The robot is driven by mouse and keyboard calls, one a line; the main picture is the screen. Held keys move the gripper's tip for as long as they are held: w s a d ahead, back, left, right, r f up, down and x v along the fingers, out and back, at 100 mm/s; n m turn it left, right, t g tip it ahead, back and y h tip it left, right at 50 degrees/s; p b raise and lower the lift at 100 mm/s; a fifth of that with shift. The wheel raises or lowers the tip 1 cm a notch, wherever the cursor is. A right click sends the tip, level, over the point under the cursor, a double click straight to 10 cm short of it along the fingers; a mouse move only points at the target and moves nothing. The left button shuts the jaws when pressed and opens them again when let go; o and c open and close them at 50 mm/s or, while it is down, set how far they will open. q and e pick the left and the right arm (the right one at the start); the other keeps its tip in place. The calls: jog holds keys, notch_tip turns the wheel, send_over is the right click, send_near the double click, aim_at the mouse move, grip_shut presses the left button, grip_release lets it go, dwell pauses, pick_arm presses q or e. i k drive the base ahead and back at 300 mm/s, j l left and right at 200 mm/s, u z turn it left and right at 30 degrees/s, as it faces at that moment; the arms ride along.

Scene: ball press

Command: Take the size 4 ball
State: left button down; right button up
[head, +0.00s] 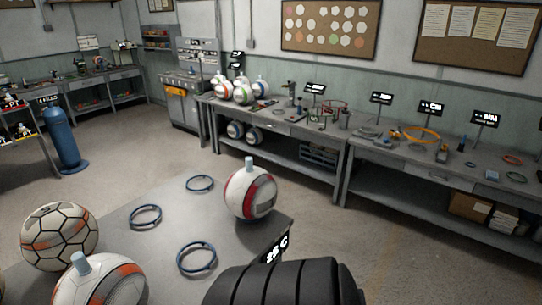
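Three large balls show near me on a grey table (150,215). A white ball with red bands and a grey patch (250,193) is at the table's right part, with a pale blue cylinder on top. A white ball with black lines and orange patches (59,237) is at the left. A white ball with orange and grey patches (98,284) is in front of it, cut by the lower edge, also with a pale blue cylinder on top. I cannot read a size on any ball. Neither gripper is in view.
Empty dark blue rings (146,216) lie on the table. A black ribbed object (285,284) fills the bottom middle. Smaller balls (243,91) sit on the long workbench (335,135) behind. A blue gas cylinder (61,139) stands at left. Open floor separates table and benches.

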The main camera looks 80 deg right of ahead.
aim_at(250, 192)
jog(key=z, duration=2.55)
